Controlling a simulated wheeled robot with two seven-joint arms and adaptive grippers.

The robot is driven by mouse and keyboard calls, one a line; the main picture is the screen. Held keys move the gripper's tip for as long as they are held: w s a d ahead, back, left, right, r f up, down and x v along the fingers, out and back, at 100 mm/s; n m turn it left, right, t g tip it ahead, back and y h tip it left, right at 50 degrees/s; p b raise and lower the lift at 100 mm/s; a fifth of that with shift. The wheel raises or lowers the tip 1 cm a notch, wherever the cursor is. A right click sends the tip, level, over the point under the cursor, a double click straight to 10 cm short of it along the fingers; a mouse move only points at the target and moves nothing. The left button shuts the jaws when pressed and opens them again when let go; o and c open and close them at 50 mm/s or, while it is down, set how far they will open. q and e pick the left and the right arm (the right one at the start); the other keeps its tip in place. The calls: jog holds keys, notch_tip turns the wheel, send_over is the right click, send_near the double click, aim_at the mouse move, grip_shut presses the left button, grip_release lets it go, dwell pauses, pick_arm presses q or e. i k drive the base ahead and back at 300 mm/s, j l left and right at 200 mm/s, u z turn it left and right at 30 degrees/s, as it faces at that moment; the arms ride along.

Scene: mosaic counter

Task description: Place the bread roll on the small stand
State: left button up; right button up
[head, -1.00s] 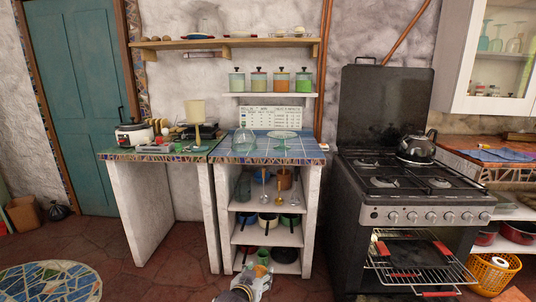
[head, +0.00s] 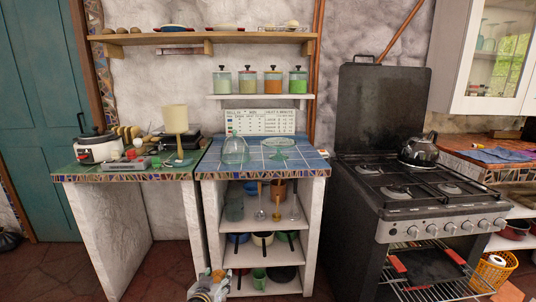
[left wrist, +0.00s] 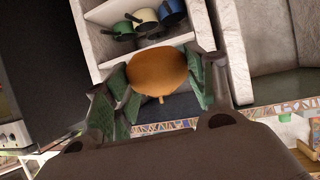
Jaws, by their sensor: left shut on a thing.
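The bread roll (left wrist: 157,69), brown and rounded, is between the green-padded fingers of my left gripper (left wrist: 160,86) in the left wrist view. The gripper is shut on it. In the head view my left gripper (head: 212,284) shows at the bottom edge, low in front of the shelves under the blue-tiled counter; I cannot make out the roll there. A small pale green glass stand (head: 279,143) with a flat round top stands on that counter, above and to the right of the gripper. Its top looks empty. My right gripper is not in view.
A clear glass vessel (head: 235,151) stands left of the stand on the blue-tiled counter (head: 211,168). The stove (head: 410,190) stands to the right. The counter's front is clear.

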aim_at(279, 142)
jog(key=i+u, duration=0.15)
jog(key=i, duration=0.45)
jog(key=i+l+u, duration=0.15)
jog(key=i+l, duration=0.35)
jog(key=k+l, duration=0.05)
jog(key=l, duration=0.05)
